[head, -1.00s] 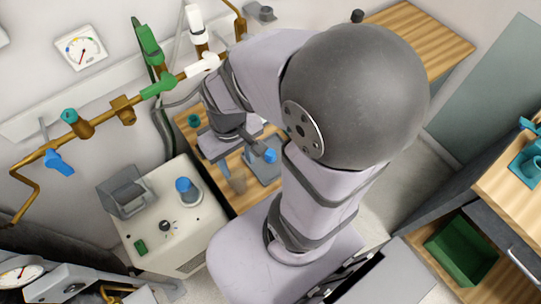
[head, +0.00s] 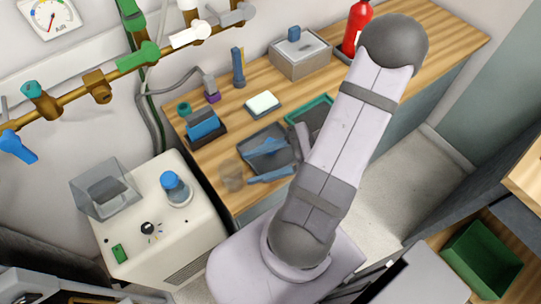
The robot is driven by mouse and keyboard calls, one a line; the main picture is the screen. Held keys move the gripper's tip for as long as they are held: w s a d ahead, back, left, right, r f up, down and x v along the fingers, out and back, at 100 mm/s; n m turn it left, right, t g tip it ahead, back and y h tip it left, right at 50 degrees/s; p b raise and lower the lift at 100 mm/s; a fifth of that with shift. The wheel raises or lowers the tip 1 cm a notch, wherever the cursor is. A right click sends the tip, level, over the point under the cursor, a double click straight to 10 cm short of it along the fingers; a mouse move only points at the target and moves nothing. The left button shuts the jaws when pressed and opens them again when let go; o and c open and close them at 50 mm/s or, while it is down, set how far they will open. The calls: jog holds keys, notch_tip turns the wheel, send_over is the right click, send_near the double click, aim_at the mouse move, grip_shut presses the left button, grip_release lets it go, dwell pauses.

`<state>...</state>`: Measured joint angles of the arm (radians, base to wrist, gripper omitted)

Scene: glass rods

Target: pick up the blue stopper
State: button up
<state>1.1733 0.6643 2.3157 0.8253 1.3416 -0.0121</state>
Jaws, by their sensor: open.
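No piece is clearly marked out as the blue stopper. A blue round-topped cap (head: 170,181) sits upright on a grey base on the white machine, at left in the head view. Other blue pieces are a flat piece (head: 263,147) in the dark tray (head: 252,160) and a long piece (head: 271,176) at the tray's front. I cannot tell which, if any, is the stopper. My gripper does not show clearly; my raised arm stands right of the tray and hides what is behind it.
The wooden bench (head: 222,120) also holds a green-rimmed tray (head: 297,121), a white block (head: 262,103), a blue block in a dark holder (head: 203,125) and a grey box (head: 300,58). A red extinguisher (head: 354,30) stands at the back. Brass pipes run along the wall.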

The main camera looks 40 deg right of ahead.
jog(key=d+f+m+t+h+b, duration=0.1)
jog(key=d+f+m+t+h, duration=0.1)
jog(key=d+m+t, duration=0.1)
jog(key=d+f+m+t+h+b, duration=0.1)
jog(key=d+f+m+t+h, duration=0.1)
jog(key=d, duration=0.3)
jog(key=d+f+m+t+h+b, duration=0.1)
jog(key=d+f+m+t+b, duration=0.1)
jog(key=d+m+t, duration=0.2)
jog(key=shift+w+d+f+m+t+h, duration=0.1)
jog(key=shift+w+d+m+t+h, duration=0.15)
jog(key=shift+m+t+h, duration=0.25)
jog(key=shift+a+p+x, duration=0.2)
jog(key=shift+p+x, duration=0.25)
jog(key=shift+x, duration=1.05)
jog(key=shift+a+p+x, duration=0.2)
jog(key=shift+p+x, duration=0.25)
jog(key=shift+x, duration=1)
jog(key=shift+w+a, duration=0.2)
jog(key=shift+w, duration=0.35)
jog(key=c, duration=1.1)
